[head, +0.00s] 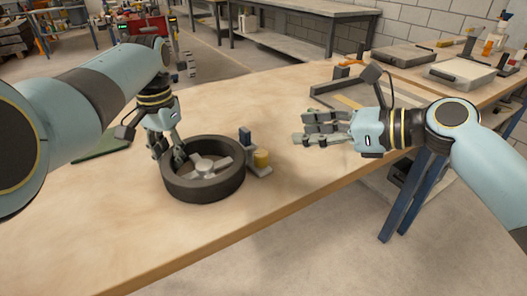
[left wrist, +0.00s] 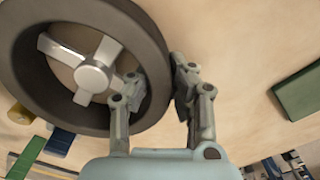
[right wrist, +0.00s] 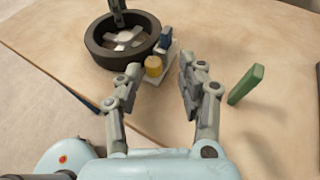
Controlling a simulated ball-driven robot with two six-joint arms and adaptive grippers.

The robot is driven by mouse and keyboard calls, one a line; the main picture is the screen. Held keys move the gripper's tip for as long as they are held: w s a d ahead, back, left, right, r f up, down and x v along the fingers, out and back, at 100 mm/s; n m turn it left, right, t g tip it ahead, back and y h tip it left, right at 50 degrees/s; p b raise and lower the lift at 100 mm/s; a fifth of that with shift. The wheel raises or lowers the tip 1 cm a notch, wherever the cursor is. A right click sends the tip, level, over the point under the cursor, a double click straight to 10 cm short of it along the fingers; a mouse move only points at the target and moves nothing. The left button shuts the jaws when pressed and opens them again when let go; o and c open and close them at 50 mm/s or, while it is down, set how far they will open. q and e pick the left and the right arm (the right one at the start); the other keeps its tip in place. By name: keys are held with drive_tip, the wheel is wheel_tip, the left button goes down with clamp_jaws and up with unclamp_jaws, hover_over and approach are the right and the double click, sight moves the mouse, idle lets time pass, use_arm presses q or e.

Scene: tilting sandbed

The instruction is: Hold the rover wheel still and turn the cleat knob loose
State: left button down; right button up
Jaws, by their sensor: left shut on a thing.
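The rover wheel (head: 204,186), a dark ring with a pale spoked hub, lies flat on the wooden table. It also shows in the left wrist view (left wrist: 145,35) and the right wrist view (right wrist: 102,51). My left gripper (head: 170,155) is shut on its rim, one finger inside and one outside. A yellow knob (head: 262,159), which looks like the cleat knob, stands on a small grey base right beside the wheel, with a blue block (head: 245,137) behind it. My right gripper (head: 297,131) is open and empty, right of the knob and apart from it; the knob shows beyond its fingers (right wrist: 153,66).
A green block (right wrist: 246,84) stands on the table near my right gripper. A flat green piece (head: 103,147) lies left of the wheel. A grey frame-like tray (head: 325,88) is behind my right gripper. The table's front edge is close to the wheel.

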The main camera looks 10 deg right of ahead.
sight(260, 152)
drive_tip(key=f, duration=0.1)
drive_tip(key=s+f, duration=0.1)
drive_tip(key=f, duration=0.1)
drive_tip(key=shift+s+d, duration=0.25)
drive_tip(key=shift+s, duration=0.15)
drive_tip(key=shift+g, duration=0.4)
drive_tip(key=x, duration=1.1)
drive_tip(key=shift+w+a+f, duration=0.15)
drive_tip(key=shift+w+f, duration=0.1)
